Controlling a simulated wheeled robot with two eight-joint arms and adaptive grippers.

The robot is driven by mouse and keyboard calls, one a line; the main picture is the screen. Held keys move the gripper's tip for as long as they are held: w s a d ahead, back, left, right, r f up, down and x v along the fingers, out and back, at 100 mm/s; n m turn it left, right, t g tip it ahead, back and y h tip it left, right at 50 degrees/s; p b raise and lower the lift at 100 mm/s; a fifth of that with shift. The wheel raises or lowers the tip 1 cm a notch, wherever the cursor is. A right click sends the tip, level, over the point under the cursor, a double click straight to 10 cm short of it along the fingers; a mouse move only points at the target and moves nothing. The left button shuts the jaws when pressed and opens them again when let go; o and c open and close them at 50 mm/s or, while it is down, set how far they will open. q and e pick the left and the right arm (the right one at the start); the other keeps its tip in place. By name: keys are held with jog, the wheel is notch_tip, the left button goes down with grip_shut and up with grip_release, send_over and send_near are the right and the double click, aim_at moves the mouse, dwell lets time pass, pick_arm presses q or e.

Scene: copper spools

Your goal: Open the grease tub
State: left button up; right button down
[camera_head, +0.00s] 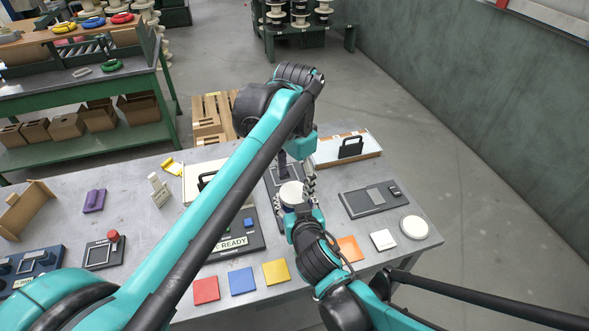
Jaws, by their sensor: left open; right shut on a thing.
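The grease tub (291,190) shows as a round, pale top near the middle of the table. Both my grippers crowd around it, so its sides are mostly hidden. My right gripper (294,208) comes from the near side and is shut on the tub. My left gripper (297,174) reaches down from above on the far side, open, with its fingers close to the tub's top. I cannot tell whether they touch it.
A flat white disc (415,227) and a white square (383,240) lie to the right. A dark panel (375,199) lies behind them. Red, blue, yellow and orange tiles line the front edge. A "READY" panel (257,243) is left of the tub. A red-button box (103,252) stands farther left.

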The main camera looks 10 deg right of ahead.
aim_at(294, 192)
pick_arm(q)
jog(key=shift+f, duration=1.85)
jog(key=c, duration=1)
jog(key=o, duration=1.3)
